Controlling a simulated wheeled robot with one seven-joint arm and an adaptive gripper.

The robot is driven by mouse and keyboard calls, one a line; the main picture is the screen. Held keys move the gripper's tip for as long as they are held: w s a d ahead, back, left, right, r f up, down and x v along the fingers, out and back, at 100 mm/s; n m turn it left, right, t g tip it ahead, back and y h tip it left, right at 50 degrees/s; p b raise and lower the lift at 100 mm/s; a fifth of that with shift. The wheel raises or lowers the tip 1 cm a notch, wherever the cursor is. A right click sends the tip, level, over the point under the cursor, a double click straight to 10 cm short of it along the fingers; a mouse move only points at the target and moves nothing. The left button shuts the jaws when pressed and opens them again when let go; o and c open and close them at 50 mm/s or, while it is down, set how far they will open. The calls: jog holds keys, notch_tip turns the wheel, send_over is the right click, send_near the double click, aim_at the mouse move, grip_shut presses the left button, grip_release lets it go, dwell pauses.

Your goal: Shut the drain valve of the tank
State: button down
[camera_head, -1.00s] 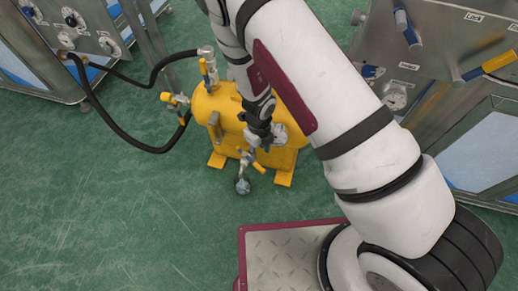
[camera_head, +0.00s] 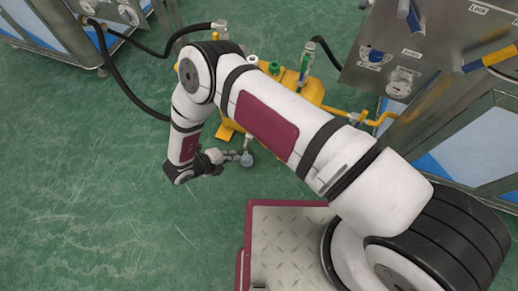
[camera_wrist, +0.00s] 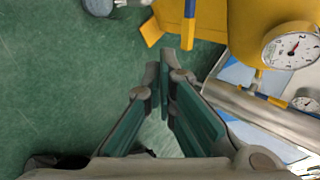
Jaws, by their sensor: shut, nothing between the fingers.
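The yellow tank (camera_head: 312,92) stands on the green floor in the head view, largely hidden behind my arm. Its rounded yellow side (camera_wrist: 245,25) fills the upper right of the wrist view. A blue and yellow lever (camera_wrist: 188,28) shows there, near my fingertips; I cannot tell whether they touch.
A steel cabinet with a panel (camera_head: 430,50) stands at the right, another (camera_head: 110,15) at upper left. A black hose (camera_head: 120,75) runs from the left cabinet toward the tank. A pressure gauge (camera_wrist: 292,47) is on the tank side. Floor at left is clear.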

jog(key=w+d+f+b, duration=0.4)
jog(key=w+d+f, duration=0.2)
jog(key=d, duration=0.2)
jog(key=shift+w+d+f, duration=0.2)
jog(key=shift+w+d, duration=0.05)
jog(key=shift+d, duration=0.05)
dwell(0.3)
jog(key=shift+d, duration=0.1)
jog(key=shift+w+d+n+t, duration=0.1)
jog(key=shift+d+n+t, duration=0.1)
jog(key=shift+n+t, duration=0.1)
